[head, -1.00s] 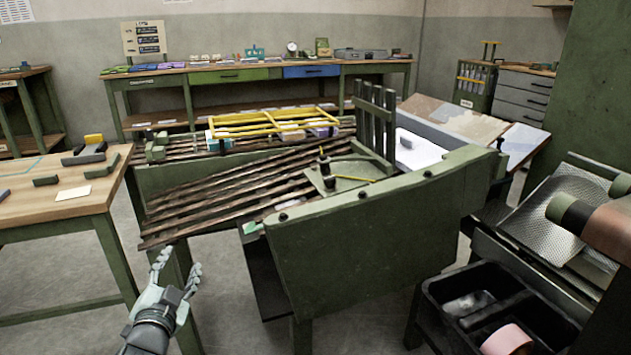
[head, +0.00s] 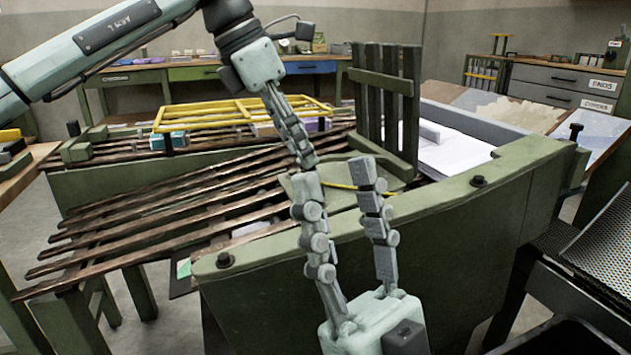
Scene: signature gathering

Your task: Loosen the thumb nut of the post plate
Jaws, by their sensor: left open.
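The post plate (head: 338,198) is a small green plate on the near end of the slatted bench, partly hidden behind my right gripper's fingers. Its thumb nut is not visible; the grippers' fingers cover that area. My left gripper (head: 306,160) comes down from the upper left, its fingers pointing down with the tips over the plate's left part. Its fingers overlap in this view; I cannot tell whether they touch the nut. My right gripper (head: 333,180) rises from the bottom, fingers upward and spread apart, nothing visible between them but the plate behind.
A green slatted upright (head: 385,105) stands just behind the plate. A yellow rod (head: 352,188) lies by it. The thick green front beam (head: 450,215) has dark bolts. A yellow rack (head: 240,113) sits on the brown slats (head: 170,208). White sheets (head: 455,152) lie at right.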

